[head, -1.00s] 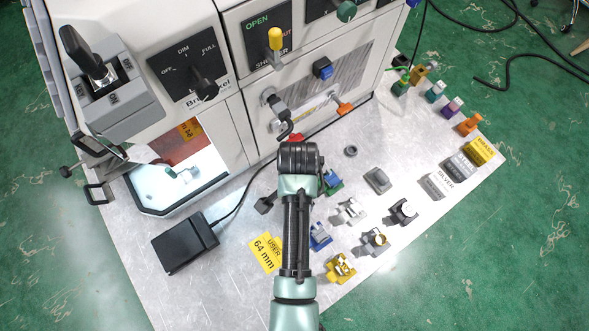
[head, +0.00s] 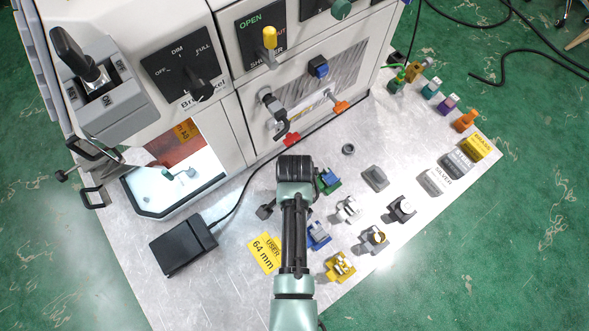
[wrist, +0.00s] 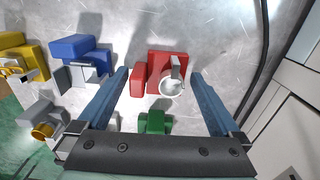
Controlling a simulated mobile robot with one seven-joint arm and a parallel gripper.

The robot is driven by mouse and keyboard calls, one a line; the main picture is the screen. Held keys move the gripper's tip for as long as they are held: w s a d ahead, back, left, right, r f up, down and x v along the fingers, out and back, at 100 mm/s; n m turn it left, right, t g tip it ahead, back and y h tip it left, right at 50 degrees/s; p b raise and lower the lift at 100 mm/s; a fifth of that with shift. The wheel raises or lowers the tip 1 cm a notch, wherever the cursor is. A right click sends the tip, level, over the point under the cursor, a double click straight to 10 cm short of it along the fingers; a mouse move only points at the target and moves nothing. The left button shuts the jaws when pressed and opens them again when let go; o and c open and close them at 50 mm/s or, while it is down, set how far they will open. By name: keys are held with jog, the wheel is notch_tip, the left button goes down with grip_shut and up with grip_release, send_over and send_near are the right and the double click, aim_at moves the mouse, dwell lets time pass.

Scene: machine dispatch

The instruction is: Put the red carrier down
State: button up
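The red carrier (wrist: 158,80) shows in the wrist view, seemingly resting on the metal tabletop with a shiny silver ring at its right side. My gripper (wrist: 160,85) is open, with one blue finger to the left of the red carrier and one to the right. Bare tabletop shows between the carrier and each finger, so they look apart. In the head view my arm's dark end (head: 295,168) is seen from above; it hides the fingertips and the red carrier.
A green carrier (wrist: 155,122) lies close below the red one in the wrist view. A blue carrier (wrist: 82,52) and a yellow carrier (wrist: 15,58) lie left. Several grey carriers stand right of my arm. The machine (head: 190,85), black box (head: 183,248) and cable bound the left side.

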notch_tip(320, 180, up, 12)
jog(key=shift+r, duration=0.15)
dwell(0.6)
dwell(0.4)
